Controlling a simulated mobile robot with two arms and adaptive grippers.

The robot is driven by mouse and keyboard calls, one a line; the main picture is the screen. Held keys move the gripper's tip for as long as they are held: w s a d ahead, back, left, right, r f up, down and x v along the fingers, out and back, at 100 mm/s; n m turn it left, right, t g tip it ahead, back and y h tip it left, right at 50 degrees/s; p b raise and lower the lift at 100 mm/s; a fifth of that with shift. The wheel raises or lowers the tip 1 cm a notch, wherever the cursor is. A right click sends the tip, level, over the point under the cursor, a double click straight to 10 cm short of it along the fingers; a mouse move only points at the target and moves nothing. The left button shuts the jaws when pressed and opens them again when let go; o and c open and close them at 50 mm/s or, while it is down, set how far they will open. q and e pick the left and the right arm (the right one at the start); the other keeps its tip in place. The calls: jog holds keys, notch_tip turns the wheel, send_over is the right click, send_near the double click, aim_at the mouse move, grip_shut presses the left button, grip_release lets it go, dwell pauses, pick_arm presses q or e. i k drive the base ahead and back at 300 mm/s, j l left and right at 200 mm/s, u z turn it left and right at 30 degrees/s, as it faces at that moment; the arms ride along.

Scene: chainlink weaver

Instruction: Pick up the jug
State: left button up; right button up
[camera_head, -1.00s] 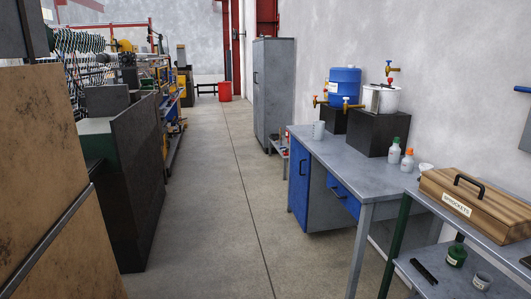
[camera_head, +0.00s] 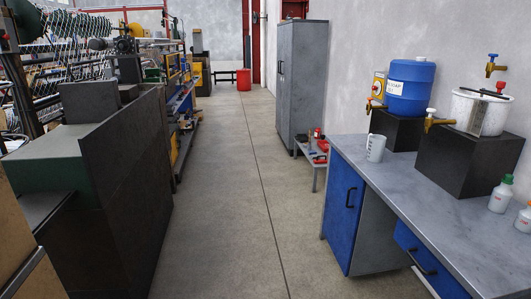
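The jug (camera_head: 375,148) is a small white measuring jug with dark markings on its side. It stands upright on the grey top of the workbench (camera_head: 395,182), near the bench's far left corner. It is just left of the black block under the blue drum. Nothing covers it. Neither of my grippers shows in the head view.
A blue drum (camera_head: 410,88) and a white pot (camera_head: 480,112) with brass taps stand on black blocks. Bottles (camera_head: 501,195) stand at right. A low shelf (camera_head: 313,152) and grey cabinet (camera_head: 302,80) lie beyond the bench. The aisle floor (camera_head: 230,200) is clear; dark machinery (camera_head: 120,170) borders it left.

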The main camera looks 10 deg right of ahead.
aim_at(376, 143)
jog(key=i+z, duration=0.15)
jog(key=i, duration=0.35)
jog(key=i+j+z, duration=0.1)
jog(key=i, duration=0.4)
jog(key=i+j+z, duration=0.15)
jog(key=i, duration=0.35)
jog(key=i+j+z, duration=0.15)
jog(key=i+z, duration=0.15)
jog(key=z, duration=0.15)
jog(key=i+j+z, duration=0.2)
jog(key=z, duration=0.2)
jog(key=i+j+z, duration=0.25)
jog(key=z, duration=0.2)
jog(key=i+j+z, duration=0.15)
jog(key=j+z, duration=0.25)
jog(key=i+j+z, duration=0.1)
jog(key=j+z, duration=0.35)
